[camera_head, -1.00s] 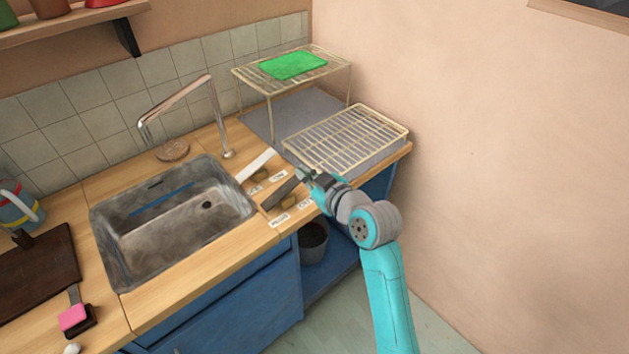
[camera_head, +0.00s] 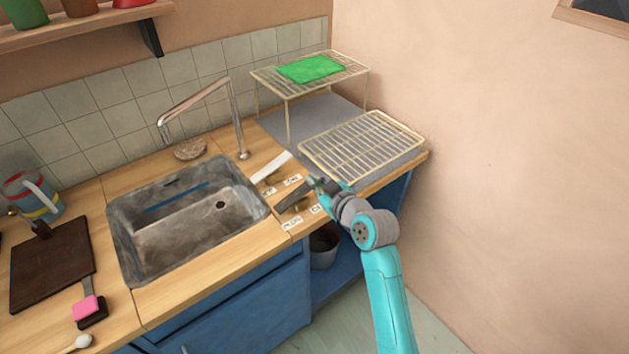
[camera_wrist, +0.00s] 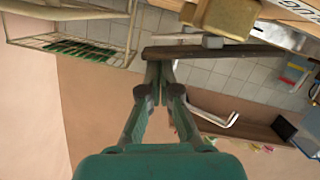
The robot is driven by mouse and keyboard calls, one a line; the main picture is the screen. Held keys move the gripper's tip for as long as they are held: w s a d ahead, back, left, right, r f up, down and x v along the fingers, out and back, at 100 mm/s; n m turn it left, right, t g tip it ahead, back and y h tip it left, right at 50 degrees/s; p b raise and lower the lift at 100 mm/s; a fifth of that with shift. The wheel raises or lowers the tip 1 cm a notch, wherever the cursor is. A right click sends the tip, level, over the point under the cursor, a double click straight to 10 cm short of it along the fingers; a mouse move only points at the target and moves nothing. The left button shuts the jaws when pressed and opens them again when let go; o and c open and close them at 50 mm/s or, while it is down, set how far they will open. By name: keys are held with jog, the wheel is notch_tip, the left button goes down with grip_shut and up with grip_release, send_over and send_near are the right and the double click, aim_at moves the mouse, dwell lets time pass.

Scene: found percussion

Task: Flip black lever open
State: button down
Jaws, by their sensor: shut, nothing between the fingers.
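The black lever (camera_head: 289,202) is a dark flat bar on a small brass mount at the counter's right part, right of the sink. In the wrist view the lever (camera_wrist: 215,51) runs across the upper middle, with its brass mount (camera_wrist: 228,15) above it. My gripper (camera_head: 313,182) is at the lever's far right end in the head view. In the wrist view my gripper (camera_wrist: 160,66) has its fingertips together, empty, right at the lever's left end. I cannot tell whether they touch it.
A white lever (camera_head: 272,167) lies just behind the black one, with small labels around both. The sink (camera_head: 125,220) and faucet (camera_head: 238,120) are to the left. A low wire rack (camera_head: 362,145) stands behind my gripper. A wall closes the right side.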

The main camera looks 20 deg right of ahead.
jog(key=shift+w+d+f+m, duration=0.1)
jog(key=shift+d+f+m, duration=0.1)
jog(key=shift+m, duration=0.2)
jog(key=shift+w+d+f+m+g+y, duration=0.1)
jog(key=shift+d+f+m+g+y, duration=0.3)
jog(key=shift+m, duration=0.6)
jog(key=shift+w+d+f+m+y, duration=0.15)
jog(key=shift+f+m+y, duration=0.2)
jog(key=shift+f+m, duration=0.25)
jog(key=shift+s+d+f+m+y, duration=0.15)
jog(key=shift+f+m+y, duration=0.25)
jog(key=shift+m, duration=0.4)
jog(key=shift+w, duration=0.1)
